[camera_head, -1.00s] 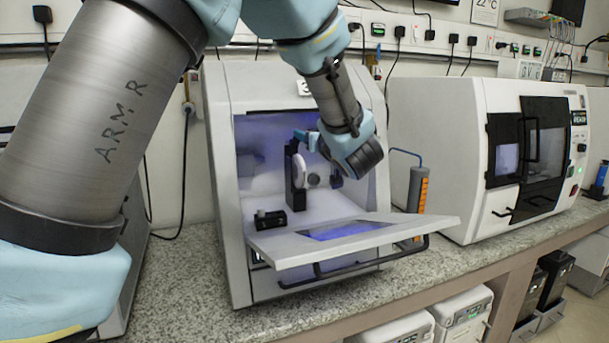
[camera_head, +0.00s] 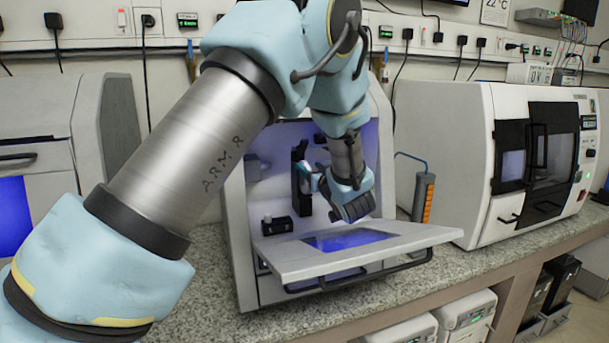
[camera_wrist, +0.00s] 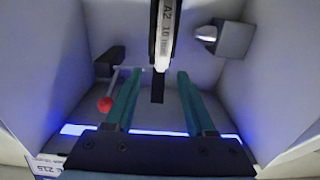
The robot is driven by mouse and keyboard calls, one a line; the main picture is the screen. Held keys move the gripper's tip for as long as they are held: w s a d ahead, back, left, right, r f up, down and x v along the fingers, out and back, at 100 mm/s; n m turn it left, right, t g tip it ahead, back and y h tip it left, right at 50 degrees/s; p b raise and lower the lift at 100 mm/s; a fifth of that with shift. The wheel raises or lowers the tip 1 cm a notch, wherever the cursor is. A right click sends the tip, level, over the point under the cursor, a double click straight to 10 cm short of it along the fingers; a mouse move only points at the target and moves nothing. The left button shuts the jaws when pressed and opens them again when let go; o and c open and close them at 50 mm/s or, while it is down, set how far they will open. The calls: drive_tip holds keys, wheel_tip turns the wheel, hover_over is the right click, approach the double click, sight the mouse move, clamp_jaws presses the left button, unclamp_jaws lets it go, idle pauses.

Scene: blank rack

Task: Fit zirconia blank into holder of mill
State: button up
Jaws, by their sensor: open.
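The zirconia blank (camera_wrist: 163,35) shows edge-on at the top centre of the wrist view, a pale disc marked "A2 16 mm". It stands upright in the dark holder (camera_wrist: 157,88), inside the open mill (camera_head: 236,225). In the head view, the tall black holder (camera_head: 301,165) shows, while my wrist mostly hides the blank. My gripper (camera_wrist: 160,73) is open and empty. Its two teal fingers are apart, with the tips short of the blank's label and to either side of its line. Whether the blank is fully seated cannot be told.
The mill's door (camera_head: 350,250) is folded down in front. A lever with a red knob (camera_wrist: 104,104) is left of my fingers; a grey block with a metal tip (camera_wrist: 207,33) is right of the blank. A black block (camera_head: 277,228) sits on the chamber floor.

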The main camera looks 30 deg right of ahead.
drive_tip(key=shift+w+d+p, duration=0.2)
drive_tip(key=shift+w+p, duration=0.2)
drive_tip(key=shift+w, duration=1.05)
drive_tip(key=shift+c, duration=0.2)
clamp_jaws()
drive_tip(key=shift+r, duration=0.1)
